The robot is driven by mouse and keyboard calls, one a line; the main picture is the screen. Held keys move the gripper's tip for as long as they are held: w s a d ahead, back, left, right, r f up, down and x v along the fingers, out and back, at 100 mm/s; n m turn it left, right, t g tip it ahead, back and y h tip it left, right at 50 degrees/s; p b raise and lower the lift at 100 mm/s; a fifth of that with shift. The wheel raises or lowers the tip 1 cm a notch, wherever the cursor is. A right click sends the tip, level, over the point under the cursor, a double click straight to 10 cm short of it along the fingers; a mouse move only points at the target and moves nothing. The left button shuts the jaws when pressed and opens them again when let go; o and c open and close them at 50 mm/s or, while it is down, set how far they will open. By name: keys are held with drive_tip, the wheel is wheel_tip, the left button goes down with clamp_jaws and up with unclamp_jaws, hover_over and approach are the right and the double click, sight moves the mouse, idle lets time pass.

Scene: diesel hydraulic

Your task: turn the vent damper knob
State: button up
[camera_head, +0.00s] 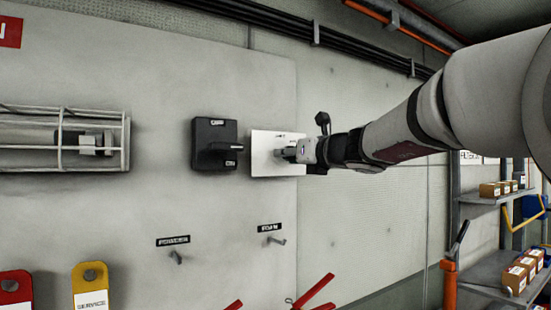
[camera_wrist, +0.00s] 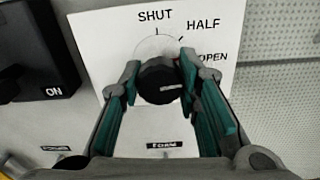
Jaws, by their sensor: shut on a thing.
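The vent damper knob (camera_wrist: 157,84) is a round black knob on a white plate (camera_wrist: 95,28), marked SHUT, HALF and OPEN in the wrist view. My gripper (camera_wrist: 159,72) has one finger on each side of the knob and is shut on it. A small pale mark shows on the knob's face, but I cannot tell which label the knob points to. In the head view my gripper (camera_head: 291,154) reaches the white plate (camera_head: 263,140) from the right and hides the knob.
A black switch box (camera_head: 208,132) with a protruding handle is just left of the plate. A caged lamp (camera_head: 65,140) is farther left. Shelves with boxes (camera_head: 490,188) stand at right.

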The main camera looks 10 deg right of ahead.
drive_tip(key=n+b, duration=0.1)
drive_tip(key=n, duration=0.1)
drive_tip(key=n+b, duration=0.2)
drive_tip(key=shift+w+f+b, duration=0.1)
drive_tip(key=shift+f+b, duration=0.1)
drive_tip(key=shift+b, duration=0.1)
drive_tip(key=n+b, duration=0.3)
drive_tip(key=n, duration=0.1)
drive_tip(key=shift+n+b, duration=0.35)
drive_tip(key=shift+n, duration=0.05)
drive_tip(key=n+b, duration=0.3)
drive_tip(key=n, duration=0.1)
drive_tip(key=shift+b, duration=0.3)
drive_tip(key=shift+r+n+b, duration=0.15)
drive_tip(key=shift+n+b, duration=1.1)
drive_tip(key=shift+n, duration=0.75)
drive_tip(key=o, duration=1.2)
